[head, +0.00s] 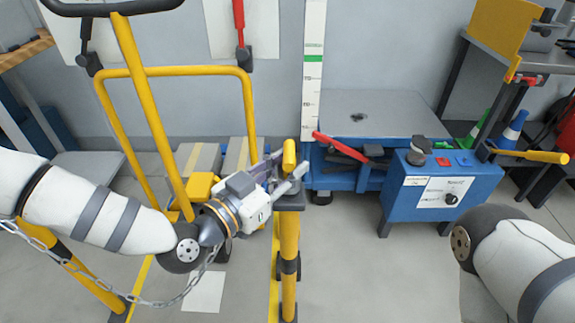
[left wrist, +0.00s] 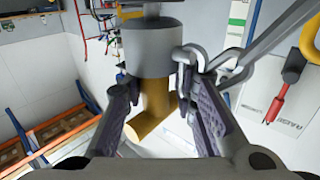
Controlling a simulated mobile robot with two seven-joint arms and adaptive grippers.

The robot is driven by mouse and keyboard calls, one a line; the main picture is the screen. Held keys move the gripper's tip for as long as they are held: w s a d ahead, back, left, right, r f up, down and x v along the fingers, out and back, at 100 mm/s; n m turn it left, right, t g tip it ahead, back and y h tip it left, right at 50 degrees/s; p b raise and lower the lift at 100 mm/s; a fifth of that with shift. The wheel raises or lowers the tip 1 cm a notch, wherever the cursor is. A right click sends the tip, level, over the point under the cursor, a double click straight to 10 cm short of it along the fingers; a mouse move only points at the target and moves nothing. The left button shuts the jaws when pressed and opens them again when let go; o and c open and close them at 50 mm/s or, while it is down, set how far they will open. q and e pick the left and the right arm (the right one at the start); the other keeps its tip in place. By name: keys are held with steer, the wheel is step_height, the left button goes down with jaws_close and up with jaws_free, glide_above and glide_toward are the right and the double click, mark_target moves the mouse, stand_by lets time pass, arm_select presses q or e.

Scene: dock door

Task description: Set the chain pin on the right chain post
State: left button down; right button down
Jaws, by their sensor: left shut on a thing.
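My left gripper (head: 284,178) is shut on the chain pin (head: 289,155) at the top of the right chain post (head: 289,245). The pin's yellow grip sticks up above the fingers in the head view. In the left wrist view the pin (left wrist: 155,105) shows a yellow bent grip and a grey collar, with my left gripper (left wrist: 165,120) on both sides. A chain link (left wrist: 195,62) is beside the collar. The chain (head: 150,300) sags away to the left. The fingers hide the joint between pin and post, so I cannot tell whether they touch. My right gripper is out of view.
A yellow-framed cart (head: 175,72) with boxes stands behind my left arm. A blue control box (head: 440,195) and a grey lift platform (head: 375,112) stand right of the post. The floor (head: 350,270) just right of the post is clear.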

arm_select(q)
steer(key=shift+f+b, duration=0.4)
steer(key=shift+f, duration=0.3)
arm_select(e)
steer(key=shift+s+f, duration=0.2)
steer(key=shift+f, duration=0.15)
arm_select(q)
steer(key=c, duration=1.6)
jaws_free()
